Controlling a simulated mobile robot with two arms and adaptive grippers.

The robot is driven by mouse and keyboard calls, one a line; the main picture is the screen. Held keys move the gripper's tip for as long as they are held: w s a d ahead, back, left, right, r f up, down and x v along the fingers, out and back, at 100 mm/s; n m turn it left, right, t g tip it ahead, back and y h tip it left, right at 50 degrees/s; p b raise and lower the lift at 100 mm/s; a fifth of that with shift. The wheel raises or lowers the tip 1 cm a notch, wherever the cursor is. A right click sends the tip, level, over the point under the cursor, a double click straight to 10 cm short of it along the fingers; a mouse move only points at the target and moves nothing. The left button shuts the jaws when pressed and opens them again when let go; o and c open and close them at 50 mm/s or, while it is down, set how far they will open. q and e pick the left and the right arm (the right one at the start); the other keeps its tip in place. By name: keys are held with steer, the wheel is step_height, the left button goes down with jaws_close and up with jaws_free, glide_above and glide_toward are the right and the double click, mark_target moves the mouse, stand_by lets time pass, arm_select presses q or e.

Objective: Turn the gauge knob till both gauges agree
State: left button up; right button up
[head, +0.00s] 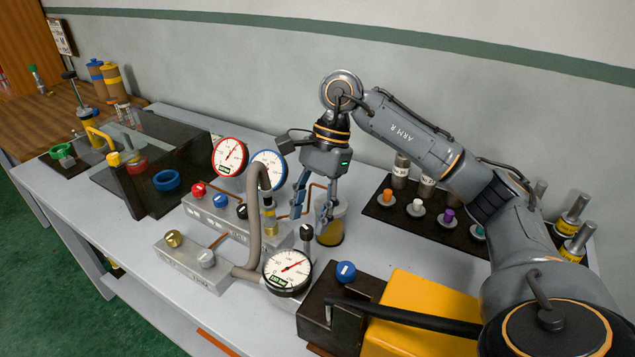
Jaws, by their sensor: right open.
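Three round dial gauges show in the head view: a red-rimmed gauge (230,156), a blue-rimmed gauge (272,166) partly behind a grey hose, and a black-rimmed gauge (288,271) nearer the front. Their needles are too small to compare surely. On the grey block stand a red knob (198,190), a blue knob (220,200) and a black knob (242,211). Another black knob (306,232) stands upright at the block's right end. I cannot tell which is the gauge knob. My right gripper (309,220) points down, open, above that right-end knob. My left gripper is out of view.
The grey hose (251,215) arches close left of my right gripper. A front block carries a brass knob (173,238). A blue-knobbed dark box (345,272) and yellow block (412,305) crowd the front right.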

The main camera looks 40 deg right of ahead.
steer(key=s+v, duration=0.1)
steer(key=v, duration=0.9)
steer(key=shift+w, duration=0.45)
